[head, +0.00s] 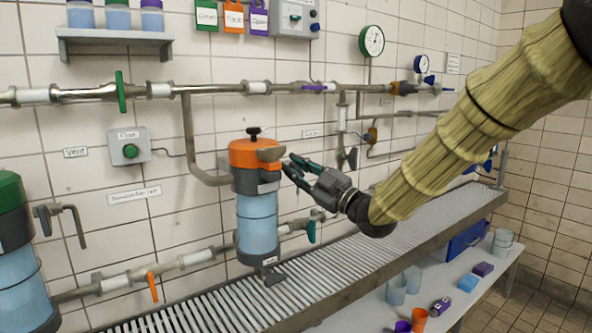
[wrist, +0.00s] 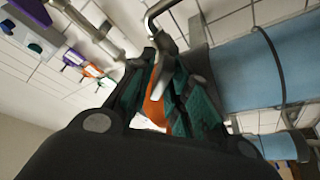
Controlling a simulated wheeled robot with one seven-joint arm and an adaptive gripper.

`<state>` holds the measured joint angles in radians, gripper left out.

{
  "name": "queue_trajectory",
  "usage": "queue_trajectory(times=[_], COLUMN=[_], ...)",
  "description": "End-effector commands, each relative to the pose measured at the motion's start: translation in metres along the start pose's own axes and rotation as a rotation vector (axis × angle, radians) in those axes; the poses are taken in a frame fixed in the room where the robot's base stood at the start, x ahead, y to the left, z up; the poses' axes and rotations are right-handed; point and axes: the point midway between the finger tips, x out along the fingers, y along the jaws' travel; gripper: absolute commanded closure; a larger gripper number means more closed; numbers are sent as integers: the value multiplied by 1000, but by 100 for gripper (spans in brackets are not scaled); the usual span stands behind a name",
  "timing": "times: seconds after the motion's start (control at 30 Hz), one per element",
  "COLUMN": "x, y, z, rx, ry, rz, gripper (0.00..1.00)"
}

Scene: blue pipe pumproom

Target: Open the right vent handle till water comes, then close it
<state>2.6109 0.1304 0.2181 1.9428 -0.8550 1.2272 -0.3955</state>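The right housing (head: 257,225) is a blue cylinder with an orange head (head: 243,155) and a black top knob (head: 254,134). A grey vent handle (head: 270,155) sticks out from the head's front right. My gripper (head: 289,164) is just right of this handle, its two dark teal fingers slightly apart. In the wrist view the fingers (wrist: 158,62) flank a gap showing orange and white. The blue cylinder (wrist: 265,70) lies to their right, and a bent metal spout (wrist: 163,14) lies beyond the tips. Contact with the handle is unclear. No water is visible.
A left housing (head: 22,285) with a green top has its own grey handle (head: 46,216) and bent spout. Wall pipes (head: 205,88) run behind. A slatted bench (head: 205,308) lies below, with cups and boxes (head: 467,283) on a lower shelf.

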Motion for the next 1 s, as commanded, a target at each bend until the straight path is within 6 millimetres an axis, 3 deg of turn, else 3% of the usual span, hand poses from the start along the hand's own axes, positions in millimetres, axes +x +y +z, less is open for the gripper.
queue_trajectory(times=[0.27, 0.7, 1.0], x=[-9, -84, -117], y=[1, 0, 0], z=[0, 0, 0], rx=[0, 1, 0], ry=[0, -1, 0], rz=[1, 1, 0], gripper=[81, 81, 81])
